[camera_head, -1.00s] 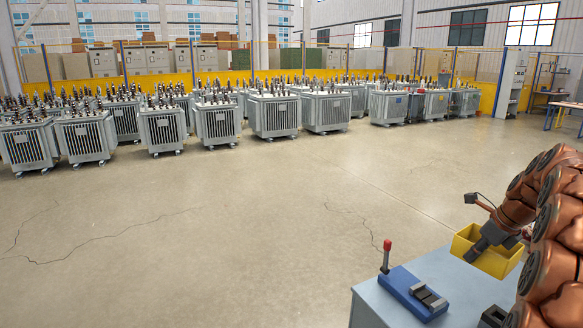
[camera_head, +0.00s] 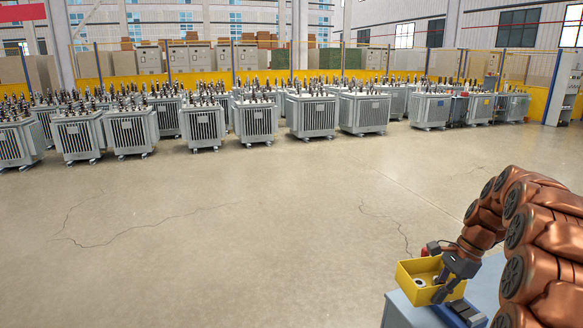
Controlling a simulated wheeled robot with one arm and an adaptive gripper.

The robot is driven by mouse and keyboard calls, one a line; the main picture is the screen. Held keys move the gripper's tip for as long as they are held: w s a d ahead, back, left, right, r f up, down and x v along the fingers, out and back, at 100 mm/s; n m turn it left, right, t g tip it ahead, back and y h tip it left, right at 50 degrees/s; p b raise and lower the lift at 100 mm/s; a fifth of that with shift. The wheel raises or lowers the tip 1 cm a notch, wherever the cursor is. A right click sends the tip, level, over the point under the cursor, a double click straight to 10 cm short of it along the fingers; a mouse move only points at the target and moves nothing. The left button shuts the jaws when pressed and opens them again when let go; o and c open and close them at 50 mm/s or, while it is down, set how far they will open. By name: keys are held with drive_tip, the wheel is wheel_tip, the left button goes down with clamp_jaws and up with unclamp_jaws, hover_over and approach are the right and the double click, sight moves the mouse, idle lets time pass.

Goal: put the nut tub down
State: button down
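The nut tub (camera_head: 408,288) is an open yellow box with a few grey ring-shaped nuts in it. It shows at the lower right of the head view, over the far left part of the grey-blue bench (camera_head: 402,312). My gripper (camera_head: 441,287) comes down from the right over the tub, with its dark fingers at the tub's near right wall. It appears shut on that wall; the far finger is partly hidden. The tub covers part of the blue vise (camera_head: 468,313) and looks held above the bench, though its underside and any contact are hidden.
My arm hides the bench's right side. Open concrete floor (camera_head: 230,240) lies beyond, with rows of grey transformers (camera_head: 202,122) at the back.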

drive_tip(key=w+a+f+n+g+h, duration=0.1)
drive_tip(key=a+f+n, duration=0.3)
drive_tip(key=a+n, duration=0.4)
drive_tip(key=w+a+f+n+g+h, duration=0.2)
drive_tip(key=a+f+n, duration=0.3)
drive_tip(key=a+n, duration=0.4)
drive_tip(key=a+g+h, duration=0.1)
drive_tip(key=a, duration=0.2)
drive_tip(key=shift+a+h, duration=0.2)
drive_tip(key=shift+h, duration=0.1)
wheel_tip(320, 180, down, 6)
drive_tip(key=b, duration=0.5)
drive_tip(key=shift+r+b, duration=0.25)
drive_tip(key=shift+b, duration=0.05)
